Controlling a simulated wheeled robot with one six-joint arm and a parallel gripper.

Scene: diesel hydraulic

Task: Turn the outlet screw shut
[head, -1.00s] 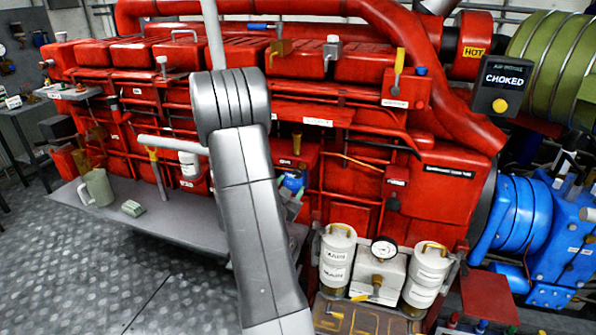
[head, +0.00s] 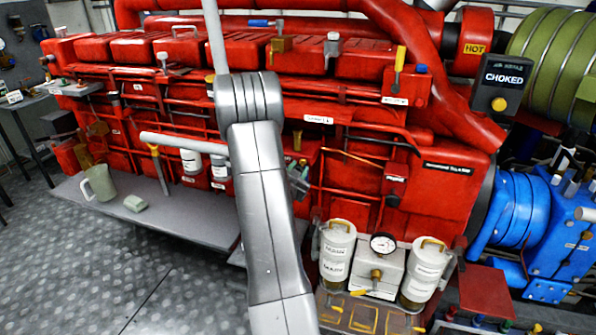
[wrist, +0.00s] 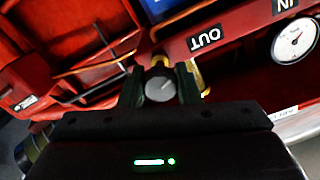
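The outlet screw (wrist: 160,88) shows in the wrist view as a round grey knob with a line across its face and brass behind it. A red bar beside it carries an upside-down OUT label (wrist: 206,39). My gripper (wrist: 161,82) has one dark finger on each side of the knob, very close to it. I cannot tell whether the fingers press on it or stand just clear. In the head view my arm covers the screw, and only a dark bit of my gripper (head: 298,182) shows beside the arm.
A gauge (wrist: 295,40) sits at the right in the wrist view, near an IN label (wrist: 286,5). In the head view the red engine (head: 440,195) fills the middle. White canisters (head: 337,250) stand at lower right. A mug (head: 100,183) stands on the grey ledge (head: 195,215).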

